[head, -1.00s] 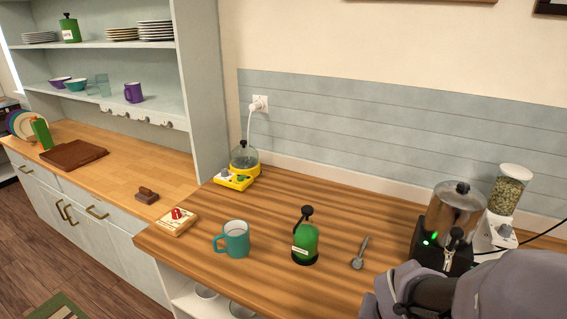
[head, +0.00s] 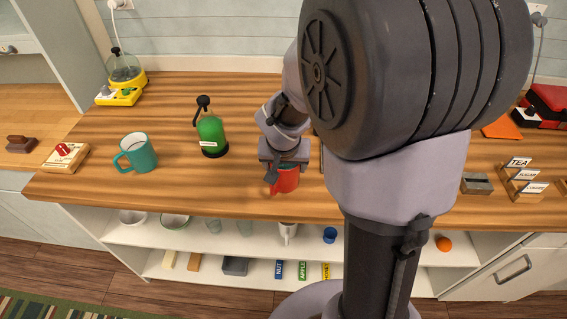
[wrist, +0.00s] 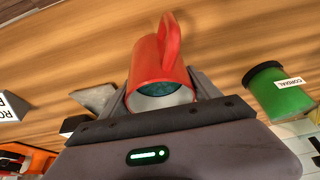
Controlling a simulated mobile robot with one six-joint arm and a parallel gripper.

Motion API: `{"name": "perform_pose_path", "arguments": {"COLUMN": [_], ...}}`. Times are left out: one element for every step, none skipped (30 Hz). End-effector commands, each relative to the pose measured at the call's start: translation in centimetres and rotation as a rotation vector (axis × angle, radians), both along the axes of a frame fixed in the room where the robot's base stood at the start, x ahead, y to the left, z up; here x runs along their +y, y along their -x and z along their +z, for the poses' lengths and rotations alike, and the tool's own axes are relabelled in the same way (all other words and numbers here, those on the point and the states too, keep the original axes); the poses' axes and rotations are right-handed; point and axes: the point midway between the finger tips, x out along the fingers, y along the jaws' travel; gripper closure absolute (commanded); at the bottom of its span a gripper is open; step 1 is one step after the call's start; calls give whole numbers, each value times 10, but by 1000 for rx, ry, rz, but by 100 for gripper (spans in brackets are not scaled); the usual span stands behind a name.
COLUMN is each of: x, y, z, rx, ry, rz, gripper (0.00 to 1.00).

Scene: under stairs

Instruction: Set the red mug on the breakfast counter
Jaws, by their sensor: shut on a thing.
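The red mug (head: 285,181) is at the wooden breakfast counter (head: 255,95), near its front edge in the middle of the head view. My gripper (head: 284,164) is shut on it from above and behind. In the wrist view the red mug (wrist: 158,62) sits between the two fingers of my gripper (wrist: 160,105), its handle toward the top and a dark speckled patch in its mouth. I cannot tell whether the mug touches the counter or hangs just above it.
A green bottle (head: 212,134) and a teal mug (head: 138,155) stand left of my gripper. My arm hides the counter's middle right. An open shelf (head: 200,230) with bowls lies below the front edge.

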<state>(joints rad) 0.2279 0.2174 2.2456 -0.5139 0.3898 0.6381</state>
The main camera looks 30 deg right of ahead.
Motion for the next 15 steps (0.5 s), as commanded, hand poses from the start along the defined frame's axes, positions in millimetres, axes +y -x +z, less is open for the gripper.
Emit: {"name": "perform_pose_path", "arguments": {"x": [0, 0, 0, 0, 0, 0, 0, 0, 0, 0, 0, 0, 0, 0, 0], "y": [0, 0, 0, 0, 0, 0, 0, 0, 0, 0, 0, 0, 0, 0, 0], "z": [-1, -2, -3, -4, -3, -3, -3, -3, -2, -2, -2, -2, -2, -2, -2], "rx": [-1, -1, -1, -2, 0, 0, 0, 0, 0, 0, 0, 0, 0, 0, 0], "ry": [1, 0, 0, 0, 0, 0, 0, 0, 0, 0, 0, 0, 0, 0, 0], "rz": [0, 0, 0, 0, 0, 0, 0, 0, 0, 0, 0, 0, 0, 0, 0], "gripper": [100, 100, 100, 100, 25, 17, 11, 7, 7, 7, 7, 7, 7, 7, 7]}}
